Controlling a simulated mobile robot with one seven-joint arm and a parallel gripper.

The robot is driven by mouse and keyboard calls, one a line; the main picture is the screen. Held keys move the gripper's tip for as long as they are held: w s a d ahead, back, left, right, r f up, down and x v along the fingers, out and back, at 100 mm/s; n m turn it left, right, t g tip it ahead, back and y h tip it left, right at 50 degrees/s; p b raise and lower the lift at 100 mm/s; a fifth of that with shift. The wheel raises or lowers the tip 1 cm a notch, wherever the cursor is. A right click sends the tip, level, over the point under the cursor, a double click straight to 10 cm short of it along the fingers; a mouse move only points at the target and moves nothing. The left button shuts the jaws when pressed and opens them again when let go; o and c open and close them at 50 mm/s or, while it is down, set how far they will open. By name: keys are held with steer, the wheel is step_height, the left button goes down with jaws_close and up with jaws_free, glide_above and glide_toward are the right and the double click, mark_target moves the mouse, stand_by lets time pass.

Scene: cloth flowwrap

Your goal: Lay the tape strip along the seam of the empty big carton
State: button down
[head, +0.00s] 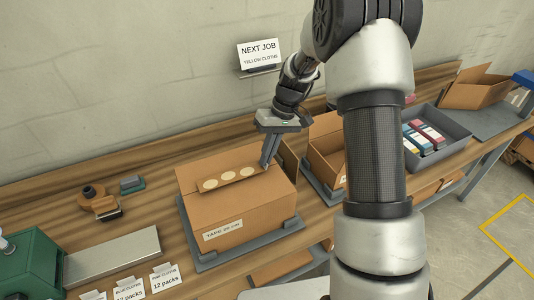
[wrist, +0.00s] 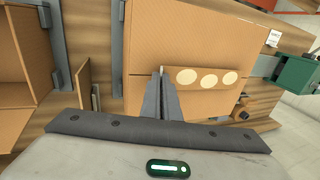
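The big carton (head: 245,215) is closed and sits on a grey base on the bench, with a white label reading "TAPE" on its front. In the wrist view its top (wrist: 190,40) fills the middle. The tape strip (head: 230,180) is brown with three cream discs and lies over the carton top; it also shows in the wrist view (wrist: 207,79). My gripper (head: 267,163) points down at the strip's right end in the head view. Its fingers (wrist: 162,78) are close together on that end. I cannot tell whether the strip touches the carton along its length.
An open carton (head: 325,150) stands close to the right of the big one. Beyond it is a grey tray (head: 438,122) with coloured packs. A tape dispenser (head: 97,202), a grey plate (head: 115,258) and a green machine (head: 30,262) are at the left. A sign (head: 259,54) stands behind.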

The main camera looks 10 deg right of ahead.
steer(key=shift+f+b, duration=0.3)
steer(key=shift+f, duration=0.25)
stand_by(0.5)
steer(key=c, duration=2.5)
jaws_free()
steer(key=o, duration=1)
steer(key=shift+d, duration=0.15)
steer(key=shift+d+r+p, duration=0.1)
steer(key=shift+r+p, duration=0.25)
steer(key=shift+r, duration=0.15)
steer(key=shift+a+r+p, duration=0.15)
steer(key=shift+r+p, duration=0.6)
steer(key=shift+r, duration=0.5)
steer(key=shift+a+r+p, duration=0.1)
steer(key=shift+r+p, duration=0.6)
steer(key=shift+r, duration=0.55)
